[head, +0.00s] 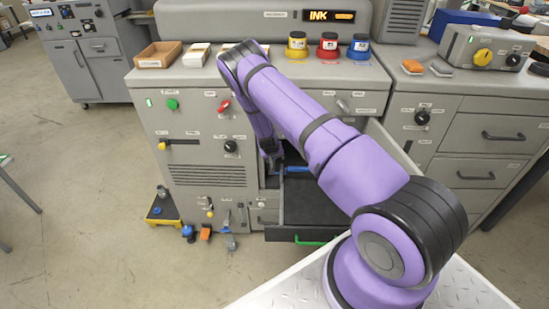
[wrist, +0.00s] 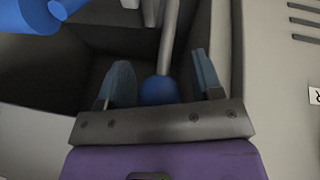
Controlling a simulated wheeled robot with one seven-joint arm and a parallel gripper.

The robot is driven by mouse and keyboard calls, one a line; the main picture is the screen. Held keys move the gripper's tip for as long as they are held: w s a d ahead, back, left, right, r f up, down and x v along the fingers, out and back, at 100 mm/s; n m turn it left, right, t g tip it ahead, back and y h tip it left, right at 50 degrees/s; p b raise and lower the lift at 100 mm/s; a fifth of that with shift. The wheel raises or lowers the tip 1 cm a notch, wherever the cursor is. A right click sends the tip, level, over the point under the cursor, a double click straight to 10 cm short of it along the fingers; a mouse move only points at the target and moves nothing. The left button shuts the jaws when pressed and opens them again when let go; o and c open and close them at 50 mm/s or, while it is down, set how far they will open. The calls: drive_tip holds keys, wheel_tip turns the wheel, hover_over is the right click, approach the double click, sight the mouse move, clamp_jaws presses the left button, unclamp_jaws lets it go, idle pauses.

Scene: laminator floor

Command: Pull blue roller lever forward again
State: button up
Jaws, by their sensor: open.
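The blue roller lever shows in the wrist view as a blue ball knob (wrist: 158,91) on a grey metal rod. My gripper (wrist: 163,80) is open, with one finger on each side of the knob. I cannot tell whether either finger touches it. In the head view my gripper (head: 272,162) reaches into the dark opening in the front of the grey machine. My arm and gripper hide the knob there.
A blue bar (head: 304,176) shows in the opening; a blue cylinder (wrist: 33,16) is at the wrist view's upper left. A dark drawer with a green handle (head: 318,241) stands out below. The opening's right wall (wrist: 226,60) is close to my right finger.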

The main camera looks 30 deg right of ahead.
drive_tip(key=shift+c, duration=0.3)
clamp_jaws()
drive_tip(key=shift+s+a+r+t+h, duration=0.3)
drive_tip(key=shift+s+a+t+h, duration=0.45)
drive_tip(key=shift+t, duration=0.45)
drive_tip(key=s+t+h, duration=0.1)
drive_tip(key=t, duration=0.1)
drive_tip(key=s+a+t+h, duration=0.1)
drive_tip(key=h, duration=0.1)
drive_tip(key=shift+s+a+t, duration=0.15)
drive_tip(key=shift+s+t, duration=0.2)
drive_tip(key=shift+t, duration=0.05)
drive_tip(key=shift+s+a+f+m+t+h, duration=0.25)
drive_tip(key=shift+s+a+f+t+h, duration=0.25)
drive_tip(key=shift+t+h, duration=0.45)
drive_tip(key=shift+s+a+f+m+t+h, duration=0.35)
drive_tip(key=shift+s+t+h, duration=0.4)
drive_tip(key=shift+t+h, duration=0.25)
drive_tip(key=shift+s+a+f+m+t+h, duration=0.2)
drive_tip(key=shift+s+a+f+t+h, duration=0.3)
drive_tip(key=shift+t+h, duration=0.45)
drive_tip(key=shift+s+r, duration=0.1)
drive_tip(key=shift+s, duration=0.05)
